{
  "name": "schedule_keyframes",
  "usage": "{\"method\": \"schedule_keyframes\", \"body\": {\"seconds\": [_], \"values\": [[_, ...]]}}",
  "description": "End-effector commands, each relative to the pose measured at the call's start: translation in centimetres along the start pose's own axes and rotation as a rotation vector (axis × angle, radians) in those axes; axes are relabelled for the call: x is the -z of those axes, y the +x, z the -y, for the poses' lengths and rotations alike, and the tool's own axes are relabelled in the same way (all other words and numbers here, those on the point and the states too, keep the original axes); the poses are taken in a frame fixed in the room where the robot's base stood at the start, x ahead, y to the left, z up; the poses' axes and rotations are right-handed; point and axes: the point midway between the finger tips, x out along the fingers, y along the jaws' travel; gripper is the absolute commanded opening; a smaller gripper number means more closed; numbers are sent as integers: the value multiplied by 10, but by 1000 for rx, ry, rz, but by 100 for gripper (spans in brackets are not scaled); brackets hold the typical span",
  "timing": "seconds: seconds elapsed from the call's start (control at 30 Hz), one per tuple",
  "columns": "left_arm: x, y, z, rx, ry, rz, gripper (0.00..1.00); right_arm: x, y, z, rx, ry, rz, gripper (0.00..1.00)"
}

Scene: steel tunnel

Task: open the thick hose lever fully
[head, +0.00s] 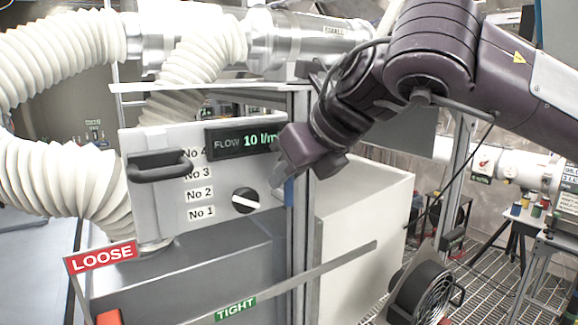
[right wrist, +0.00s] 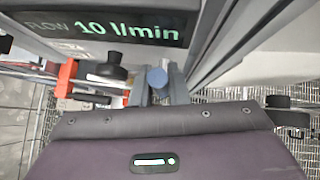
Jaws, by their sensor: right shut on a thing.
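My right gripper (head: 284,182) comes in from the upper right and reaches down beside the right edge of the flow panel. It is shut on a blue-ended part (head: 289,193), which looks like a lever handle. In the right wrist view the round blue end (right wrist: 157,77) shows between the grey fingers of the right gripper (right wrist: 159,90). The part's lower end and pivot are hidden, so I cannot tell its full angle. Thick white ribbed hoses (head: 62,185) run at the left. My left gripper is out of view.
The grey panel (head: 225,178) has a FLOW 10 l/min display (head: 242,140), a black knob (head: 245,201) and a black handle (head: 160,166). A LOOSE sign (head: 101,256) and a TIGHT sign (head: 235,309) stand in front. A white bin (head: 360,220) and a fan (head: 420,293) are right.

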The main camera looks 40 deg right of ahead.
Motion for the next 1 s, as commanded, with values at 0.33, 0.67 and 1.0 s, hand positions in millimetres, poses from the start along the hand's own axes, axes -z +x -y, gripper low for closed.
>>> {"method": "schedule_keyframes", "body": {"seconds": [0.33, 0.67, 1.0], "values": [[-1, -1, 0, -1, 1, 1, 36, 2, 2, -1, 8, -10, -9, 0], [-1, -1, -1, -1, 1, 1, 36, 1, 1, -1, 7, -9, -6, 36], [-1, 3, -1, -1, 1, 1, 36, 1, -6, -1, 9, -10, -1, 36]]}}
